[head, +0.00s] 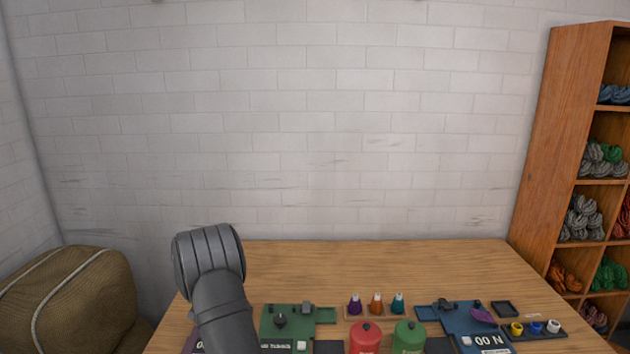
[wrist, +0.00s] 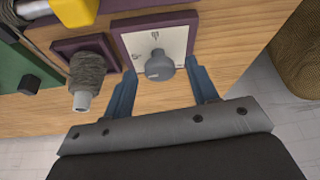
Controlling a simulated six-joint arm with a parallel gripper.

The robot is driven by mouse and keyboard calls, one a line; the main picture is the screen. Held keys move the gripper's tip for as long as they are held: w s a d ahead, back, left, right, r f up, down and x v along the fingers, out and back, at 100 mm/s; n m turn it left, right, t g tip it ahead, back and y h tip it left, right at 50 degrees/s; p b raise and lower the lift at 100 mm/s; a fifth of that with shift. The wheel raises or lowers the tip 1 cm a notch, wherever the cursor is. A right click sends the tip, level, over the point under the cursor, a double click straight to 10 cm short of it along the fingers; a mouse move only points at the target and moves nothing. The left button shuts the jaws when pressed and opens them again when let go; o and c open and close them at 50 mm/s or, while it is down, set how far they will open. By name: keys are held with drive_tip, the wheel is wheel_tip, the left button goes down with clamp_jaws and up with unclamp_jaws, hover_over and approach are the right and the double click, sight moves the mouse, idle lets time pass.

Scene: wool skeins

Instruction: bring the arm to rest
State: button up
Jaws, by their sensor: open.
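My gripper (wrist: 163,88) shows in the wrist view with its two blue-grey fingers spread apart. A grey knob (wrist: 159,66) on a white plate with a purple frame (wrist: 180,22) appears between and just beyond the fingers. I cannot tell whether the fingers touch it, but they are not closed on it. In the head view my arm rises at the left front of the wooden table (head: 380,258), and the gripper is hidden there.
In the wrist view a wool-wound spool (wrist: 88,75) stands on a purple base left of the knob. The head view shows a red canister (head: 365,338), a green canister (head: 409,337) and a blue board (head: 475,320). A shelf (head: 565,130) stands right; the table's back is clear.

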drive_tip(key=shift+d+n+g+y, duration=0.15)
drive_tip(key=shift+n+y, duration=0.35)
drive_tip(key=shift+n, duration=0.85)
drive_tip(key=shift+n+g+y, duration=0.25)
drive_tip(key=shift+n+y, duration=0.25)
drive_tip(key=shift+n, duration=0.85)
